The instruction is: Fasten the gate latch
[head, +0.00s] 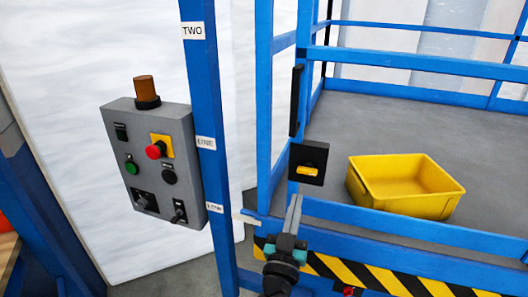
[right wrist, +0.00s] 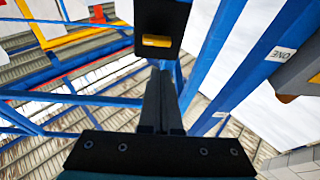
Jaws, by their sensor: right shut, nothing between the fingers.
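The gate latch (head: 309,172) is a black box with a yellow piece set in it, on a blue post of the gate. The yellow piece looks roughly level in the head view. In the right wrist view the latch (right wrist: 157,41) is straight ahead of the fingers. My right gripper (head: 295,201) is shut and empty, its fingertips just below the latch box. It also shows in the right wrist view (right wrist: 160,72). I cannot tell whether the tips touch the box. My left gripper is not in view.
A grey control box (head: 150,165) with buttons and an orange lamp (head: 146,89) hangs on a labelled blue post (head: 207,110) at the left. A yellow bin (head: 405,203) stands on the grey floor behind the blue rails. A black-and-yellow striped board (head: 385,279) runs along the bottom.

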